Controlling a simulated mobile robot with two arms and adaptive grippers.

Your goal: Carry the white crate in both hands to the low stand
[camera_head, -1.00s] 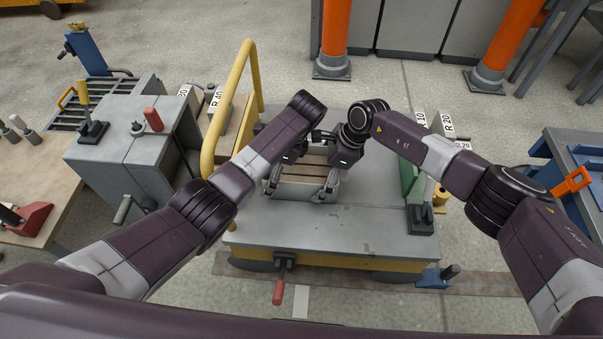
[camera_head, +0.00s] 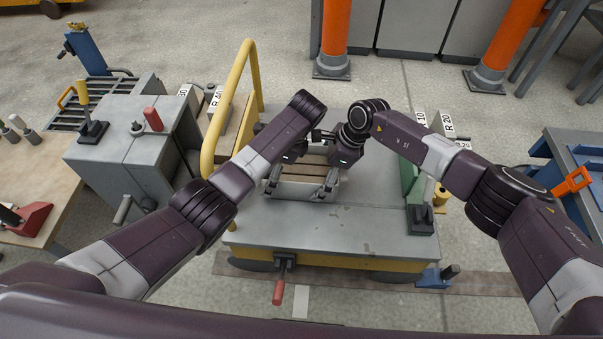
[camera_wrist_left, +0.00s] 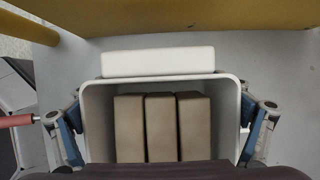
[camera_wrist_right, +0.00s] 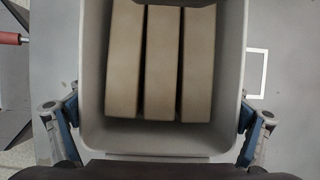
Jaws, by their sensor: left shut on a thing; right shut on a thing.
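The white crate (camera_head: 298,190) shows partly between my forearms in the head view, above or on a grey deck; I cannot tell if it touches. Several tan blocks (camera_wrist_right: 162,65) lie inside it. My left gripper (camera_wrist_left: 163,130) is shut on the crate's left end, a finger on each long side; in the head view its near finger shows at the crate's front. My right gripper (camera_wrist_right: 154,125) is shut likewise on the right end. Its far finger is mostly hidden in the head view. I cannot tell which thing is the low stand.
The grey deck (camera_head: 350,230) has a yellow rail (camera_head: 212,140) at its left and a green block (camera_head: 410,178) at its right. A grey cabinet (camera_head: 130,165) stands left, a blue table (camera_head: 570,150) right. Orange posts (camera_head: 335,35) stand behind.

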